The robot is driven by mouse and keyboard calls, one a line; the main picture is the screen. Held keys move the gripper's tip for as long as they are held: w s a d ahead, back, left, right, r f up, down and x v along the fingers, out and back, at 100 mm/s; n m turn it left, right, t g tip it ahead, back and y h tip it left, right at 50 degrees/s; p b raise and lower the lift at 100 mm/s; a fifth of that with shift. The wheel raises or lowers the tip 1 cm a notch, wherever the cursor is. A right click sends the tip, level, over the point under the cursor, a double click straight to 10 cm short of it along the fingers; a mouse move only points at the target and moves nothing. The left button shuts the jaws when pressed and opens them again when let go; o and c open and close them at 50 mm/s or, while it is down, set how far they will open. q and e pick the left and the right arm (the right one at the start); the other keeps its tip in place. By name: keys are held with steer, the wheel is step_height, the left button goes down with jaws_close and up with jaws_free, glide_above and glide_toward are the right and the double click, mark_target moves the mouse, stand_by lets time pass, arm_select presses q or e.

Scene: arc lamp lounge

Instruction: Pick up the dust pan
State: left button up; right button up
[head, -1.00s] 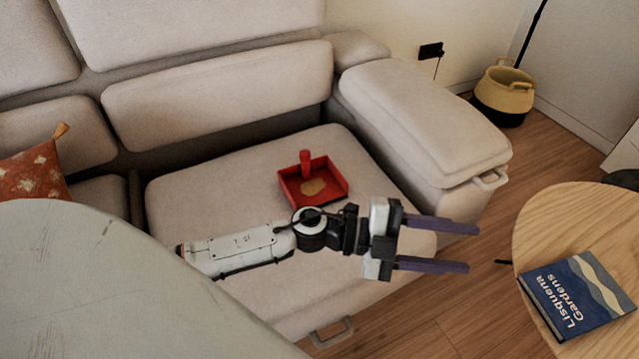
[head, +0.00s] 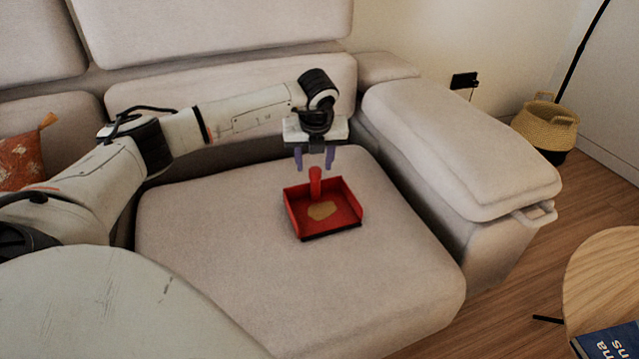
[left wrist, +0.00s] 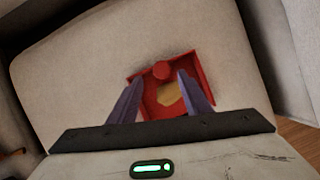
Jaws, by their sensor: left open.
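The red dust pan (head: 348,212) lies on the sofa seat with its short handle (head: 315,182) standing upright and a tan patch in its tray. My left gripper (head: 315,166) points down just above the handle, its purple fingers open. In the left wrist view the dust pan (left wrist: 205,75) shows beyond the open fingers of my left gripper (left wrist: 157,85), and the round top of the handle lies between their lines. The fingers hide parts of the tray there. My right gripper is not in view.
The sofa seat (head: 220,260) is clear around the pan. The padded armrest (head: 460,150) rises on the right and back cushions stand behind. A wooden round table (head: 605,270) with a blue book (head: 612,343) is at the right. A basket (head: 545,125) stands far right.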

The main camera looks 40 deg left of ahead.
mark_target(315, 171)
arm_select(q)
steer(key=shift+w+a+f, duration=0.15)
steer(key=shift+w+f, duration=0.05)
steer(key=shift+f, duration=0.5)
steer(key=b+x, duration=0.2)
steer(key=x, duration=0.1)
steer(key=shift+w+f, duration=0.2)
steer(key=shift+f, duration=0.15)
steer(key=shift+w+a+f, duration=0.15)
steer(key=shift+a+f, duration=0.05)
steer(key=shift+f, duration=0.2)
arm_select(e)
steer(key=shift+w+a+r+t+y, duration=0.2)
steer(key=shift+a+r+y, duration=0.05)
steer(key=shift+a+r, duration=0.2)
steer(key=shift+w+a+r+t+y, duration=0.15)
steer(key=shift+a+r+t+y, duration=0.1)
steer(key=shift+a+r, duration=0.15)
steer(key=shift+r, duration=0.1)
arm_select(q)
steer(key=shift+r, duration=0.1)
jaws_close()
